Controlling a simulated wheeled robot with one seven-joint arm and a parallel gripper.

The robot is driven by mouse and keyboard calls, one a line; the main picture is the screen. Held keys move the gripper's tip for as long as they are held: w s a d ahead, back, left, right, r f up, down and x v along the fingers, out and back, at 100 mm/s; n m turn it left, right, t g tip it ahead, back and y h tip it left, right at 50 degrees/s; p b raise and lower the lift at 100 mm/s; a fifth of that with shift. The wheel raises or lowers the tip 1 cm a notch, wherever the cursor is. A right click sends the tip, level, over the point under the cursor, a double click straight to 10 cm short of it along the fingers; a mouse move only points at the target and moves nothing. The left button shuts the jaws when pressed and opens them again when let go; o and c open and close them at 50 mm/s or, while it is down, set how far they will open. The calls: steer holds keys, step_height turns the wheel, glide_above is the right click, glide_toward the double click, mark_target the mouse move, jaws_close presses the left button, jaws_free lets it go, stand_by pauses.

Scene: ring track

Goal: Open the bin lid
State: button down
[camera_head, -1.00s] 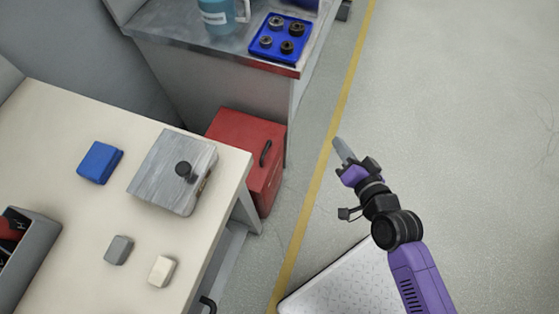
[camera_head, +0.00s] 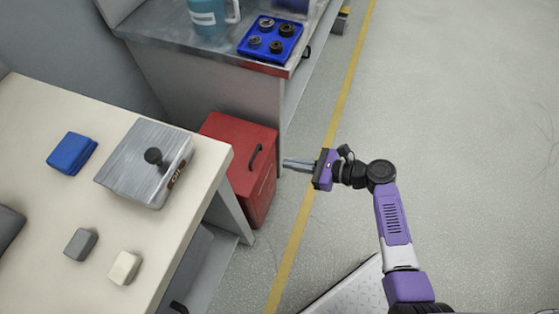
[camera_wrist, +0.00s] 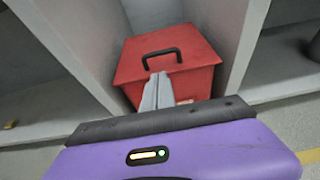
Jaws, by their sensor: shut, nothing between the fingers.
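The red bin (camera_head: 247,165) stands on the floor between the cream table and the grey counter. Its lid is down and has a black handle (camera_head: 255,157) on top. In the wrist view the red bin (camera_wrist: 168,62) is straight ahead, with its black handle (camera_wrist: 162,56) just beyond my fingertips in the picture. My gripper (camera_head: 286,163) is shut and empty, to the right of the bin and pointing left toward it. In the wrist view the closed fingers (camera_wrist: 157,85) cover part of the bin's front.
The counter behind holds a blue tray (camera_head: 270,38) and a blue jug (camera_head: 208,15). The floor at right is clear.

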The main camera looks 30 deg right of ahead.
mark_target(265, 160)
steer(key=b+x, duration=0.2)
steer(key=x, duration=0.7)
steer(key=shift+a+f, duration=0.1)
steer(key=shift+a, duration=0.05)
